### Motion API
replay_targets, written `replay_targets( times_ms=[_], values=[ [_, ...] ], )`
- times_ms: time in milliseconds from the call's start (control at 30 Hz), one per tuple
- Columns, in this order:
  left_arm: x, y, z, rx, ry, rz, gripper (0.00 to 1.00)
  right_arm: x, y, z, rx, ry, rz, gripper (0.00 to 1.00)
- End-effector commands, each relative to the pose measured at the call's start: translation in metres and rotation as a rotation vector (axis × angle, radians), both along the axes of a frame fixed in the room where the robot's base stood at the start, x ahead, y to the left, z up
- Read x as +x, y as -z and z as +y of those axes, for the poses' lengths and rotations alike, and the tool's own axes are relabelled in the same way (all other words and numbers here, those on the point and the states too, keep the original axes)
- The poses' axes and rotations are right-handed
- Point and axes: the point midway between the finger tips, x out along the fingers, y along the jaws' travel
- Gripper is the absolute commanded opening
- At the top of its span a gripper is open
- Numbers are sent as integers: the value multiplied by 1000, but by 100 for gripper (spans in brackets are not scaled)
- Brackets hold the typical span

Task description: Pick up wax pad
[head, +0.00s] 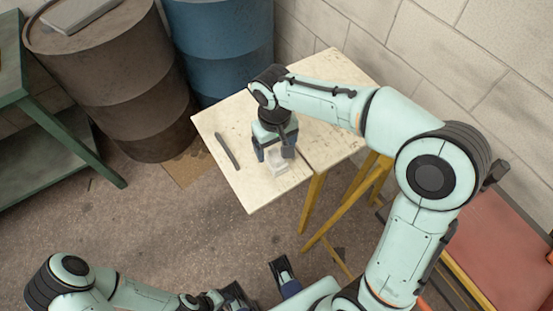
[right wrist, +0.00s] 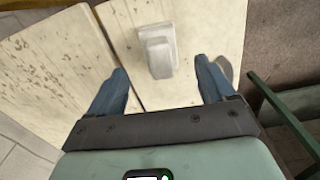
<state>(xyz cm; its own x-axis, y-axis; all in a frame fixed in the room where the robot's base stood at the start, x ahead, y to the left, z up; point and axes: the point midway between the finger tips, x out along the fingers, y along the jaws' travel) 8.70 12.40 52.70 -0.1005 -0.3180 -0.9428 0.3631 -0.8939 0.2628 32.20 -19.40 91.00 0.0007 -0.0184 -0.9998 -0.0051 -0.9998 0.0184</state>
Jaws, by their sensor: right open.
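The wax pad appears to be the small pale block (head: 277,166) on the light table, near its front edge. In the right wrist view it is a whitish block (right wrist: 158,52) with a raised narrower part. My right gripper (head: 275,153) points down just above it, open and empty. In the right wrist view the pad lies ahead, between the lines of the two blue fingers, with no visible contact. My left gripper (head: 261,284) is low at the bottom edge, away from the table, its fingers apart and empty.
A dark rod-like tool (head: 227,151) lies left of the pad on the worn table (head: 215,121). A seam crosses the tabletop. Brown (head: 115,75) and blue (head: 222,45) barrels stand behind. A green bench (head: 45,115) is at left. A red surface (head: 500,225) is at right.

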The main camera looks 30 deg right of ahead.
Motion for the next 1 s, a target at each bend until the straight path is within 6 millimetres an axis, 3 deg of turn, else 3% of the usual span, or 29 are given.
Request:
replay_targets(
  times_ms=[233,500,800,833,867,1000],
  values=[
    [2,3,0,1,-1,-6,43,-2,20,-1,0,0,4,83],
    [4,8,0,3,-3,-16,43,-5,59,-3,0,0,3,83],
    [4,8,0,3,-4,-18,43,-4,64,-2,0,0,1,83],
    [4,8,0,3,-4,-18,43,-4,64,-2,0,0,1,80],
    [4,8,0,2,-3,-17,43,-4,64,-2,0,0,1,70],
    [4,8,0,2,-3,-17,43,-4,63,-2,0,0,0,24]
  ],
)
